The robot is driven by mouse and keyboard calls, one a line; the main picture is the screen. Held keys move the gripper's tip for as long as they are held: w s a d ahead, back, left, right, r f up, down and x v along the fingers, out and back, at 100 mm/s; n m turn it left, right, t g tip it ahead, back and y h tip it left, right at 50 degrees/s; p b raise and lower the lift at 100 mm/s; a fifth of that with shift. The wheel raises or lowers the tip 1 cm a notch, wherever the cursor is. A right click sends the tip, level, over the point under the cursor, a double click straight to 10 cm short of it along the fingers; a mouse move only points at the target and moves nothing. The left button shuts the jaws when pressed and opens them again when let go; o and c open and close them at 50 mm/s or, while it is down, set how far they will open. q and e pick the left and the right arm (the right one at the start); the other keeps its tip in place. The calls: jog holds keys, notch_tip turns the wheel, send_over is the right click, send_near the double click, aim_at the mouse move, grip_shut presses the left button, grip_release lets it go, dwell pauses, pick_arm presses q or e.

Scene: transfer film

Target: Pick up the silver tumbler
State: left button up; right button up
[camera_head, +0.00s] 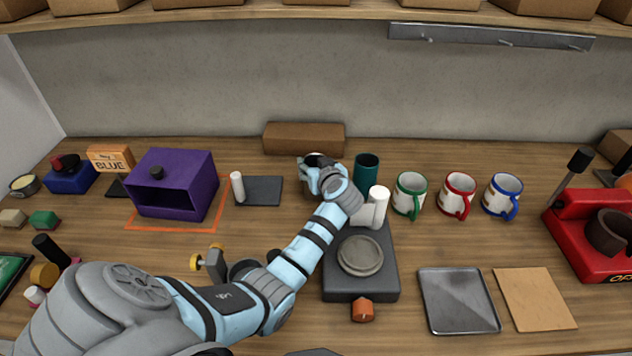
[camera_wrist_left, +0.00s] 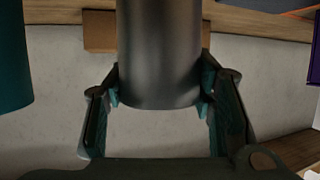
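The silver tumbler (camera_wrist_left: 160,55) is a smooth grey metal cylinder filling the middle of the left wrist view. My left gripper (camera_wrist_left: 161,90) has a finger on each side of it, with the teal pads against its wall near the end that shows. In the head view my left gripper (camera_head: 314,164) is at the back middle of the table and hides most of the tumbler. Whether the tumbler's base touches the table is hidden. My right gripper is in neither view.
A teal tumbler (camera_head: 366,168) stands just right of the gripper, and also shows in the left wrist view (camera_wrist_left: 14,60). White cylinders (camera_head: 373,207) stand close in front. A brown box (camera_head: 303,138) is behind. Several mugs (camera_head: 410,194) stand to the right, a purple box (camera_head: 174,183) to the left.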

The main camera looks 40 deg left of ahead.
pick_arm(q)
jog(key=shift+f, duration=0.1)
grip_shut()
